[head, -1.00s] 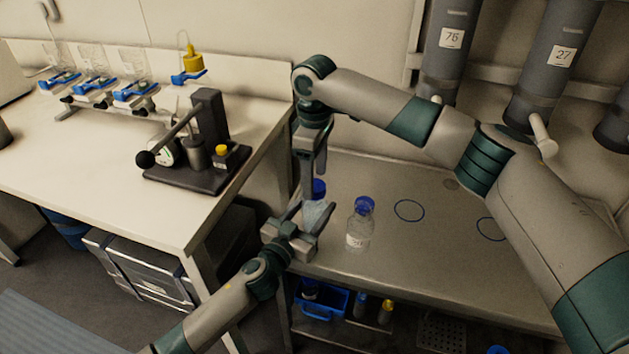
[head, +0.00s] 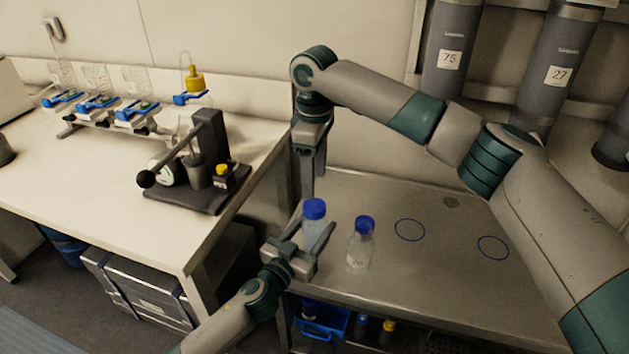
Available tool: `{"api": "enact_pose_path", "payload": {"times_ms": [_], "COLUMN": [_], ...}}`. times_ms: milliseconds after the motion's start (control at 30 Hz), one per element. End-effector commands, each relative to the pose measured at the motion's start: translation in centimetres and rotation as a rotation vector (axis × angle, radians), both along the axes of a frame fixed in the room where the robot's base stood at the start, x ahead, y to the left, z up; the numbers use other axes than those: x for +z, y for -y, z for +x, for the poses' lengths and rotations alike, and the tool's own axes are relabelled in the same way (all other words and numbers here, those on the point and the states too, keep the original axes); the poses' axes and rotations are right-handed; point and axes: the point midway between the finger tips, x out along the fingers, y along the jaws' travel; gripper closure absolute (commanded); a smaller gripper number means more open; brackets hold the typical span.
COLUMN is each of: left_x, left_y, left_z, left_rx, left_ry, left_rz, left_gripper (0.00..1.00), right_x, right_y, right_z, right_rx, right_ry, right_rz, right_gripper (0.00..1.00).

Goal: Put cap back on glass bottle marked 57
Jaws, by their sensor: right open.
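A clear glass bottle (head: 313,234) with a blue cap (head: 314,209) on top stands upright between the fingers of my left gripper (head: 307,234) at the bench's left end. The gripper appears closed around its body, and no number is readable on it. My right gripper (head: 309,188) is open and points down just above the cap, apart from it. A second clear bottle (head: 359,248) with a blue cap (head: 364,223) stands just right of the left gripper. Its label is too small to read surely.
The grey bench (head: 450,285) is clear to the right, with two blue circles (head: 410,230) marked on it. A white table (head: 90,200) at left carries a lever press (head: 205,165). A blue tray (head: 322,320) sits below the bench.

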Motion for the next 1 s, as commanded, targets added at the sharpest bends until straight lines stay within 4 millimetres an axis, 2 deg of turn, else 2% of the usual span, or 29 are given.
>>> {"api": "enact_pose_path", "payload": {"times_ms": [367,1000], "left_x": [0.0,0.0], "left_y": [0.0,0.0], "left_z": [0.0,0.0], "left_rx": [0.000,0.000], "left_ry": [0.001,0.001], "left_rz": [0.000,0.000], "left_gripper": [1.00,1.00], "right_x": [-0.7,-7.5], "right_y": [0.0,0.0], "right_z": [0.0,0.0], "right_rx": [0.000,0.000], "right_ry": [-0.001,0.000], "right_rz": [-0.001,-0.001], "right_gripper": [0.44,0.44]}}
